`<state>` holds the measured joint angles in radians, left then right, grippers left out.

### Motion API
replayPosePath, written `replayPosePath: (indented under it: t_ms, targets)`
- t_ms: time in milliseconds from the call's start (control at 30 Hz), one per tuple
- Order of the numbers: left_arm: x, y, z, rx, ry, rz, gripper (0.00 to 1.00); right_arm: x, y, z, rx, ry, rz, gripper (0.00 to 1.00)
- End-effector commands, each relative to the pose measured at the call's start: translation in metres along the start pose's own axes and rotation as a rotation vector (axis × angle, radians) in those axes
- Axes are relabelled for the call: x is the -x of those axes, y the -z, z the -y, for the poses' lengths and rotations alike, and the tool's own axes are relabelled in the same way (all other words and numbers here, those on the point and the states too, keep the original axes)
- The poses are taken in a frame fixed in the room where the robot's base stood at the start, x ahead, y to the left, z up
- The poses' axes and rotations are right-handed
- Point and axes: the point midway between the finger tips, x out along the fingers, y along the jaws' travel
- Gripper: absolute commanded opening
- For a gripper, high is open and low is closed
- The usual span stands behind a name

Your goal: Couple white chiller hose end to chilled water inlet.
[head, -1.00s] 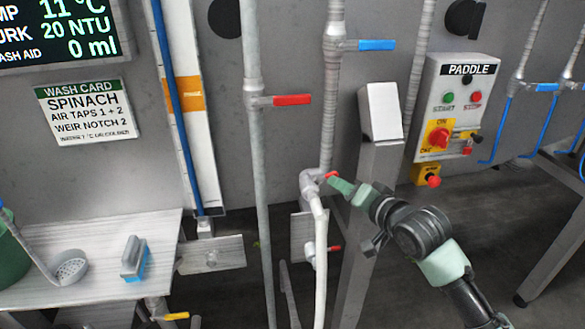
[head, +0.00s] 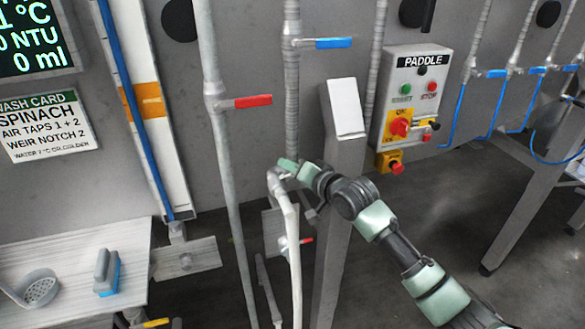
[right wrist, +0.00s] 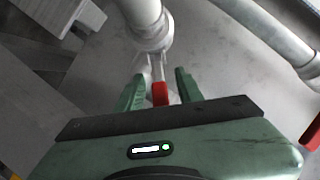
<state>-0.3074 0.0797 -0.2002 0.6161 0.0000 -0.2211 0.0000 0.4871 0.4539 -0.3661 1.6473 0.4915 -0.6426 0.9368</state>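The white hose (head: 294,235) rises from below to a pale elbow fitting (head: 275,180) under the vertical grey pipe, in the head view. Whether its end is coupled there I cannot tell. My right gripper (head: 287,165) is at that fitting. In the right wrist view, my right gripper (right wrist: 160,90) is open, its two green fingers on either side of a small red lever (right wrist: 160,93), with gaps visible. The lever joins a metal stem below a white collared pipe end (right wrist: 150,25). My left gripper is not in view.
A slanted grey post (head: 338,180) stands just right of the fitting. A pipe with a red tap handle (head: 253,102) stands to the left, and a blue handle (head: 333,43) is above. The PADDLE control box (head: 410,100) is on the right. A scrub brush (head: 106,272) lies on the left bench.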

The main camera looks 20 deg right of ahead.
Motion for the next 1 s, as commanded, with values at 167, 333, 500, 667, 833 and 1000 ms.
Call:
replayPosePath:
  t_ms: [167, 333, 500, 667, 833, 1000]
  targets:
    - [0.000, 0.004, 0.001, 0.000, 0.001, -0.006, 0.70, 0.000, 0.000, 0.000, 0.000, 0.000, 0.000, 0.00]
    - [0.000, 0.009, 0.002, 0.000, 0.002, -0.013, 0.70, 0.000, 0.000, 0.000, -0.001, 0.000, -0.001, 0.00]
    - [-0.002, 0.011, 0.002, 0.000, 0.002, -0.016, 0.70, 0.001, -0.002, 0.000, -0.003, 0.000, -0.030, 0.00]
    - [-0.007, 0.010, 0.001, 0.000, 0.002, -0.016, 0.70, 0.003, -0.004, -0.001, -0.007, 0.002, -0.106, 0.00]
    - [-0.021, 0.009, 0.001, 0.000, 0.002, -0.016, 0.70, 0.005, -0.008, -0.003, -0.010, 0.001, -0.222, 0.00]
    - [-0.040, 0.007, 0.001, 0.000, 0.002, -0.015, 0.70, 0.008, -0.010, -0.004, -0.010, 0.000, -0.337, 0.00]
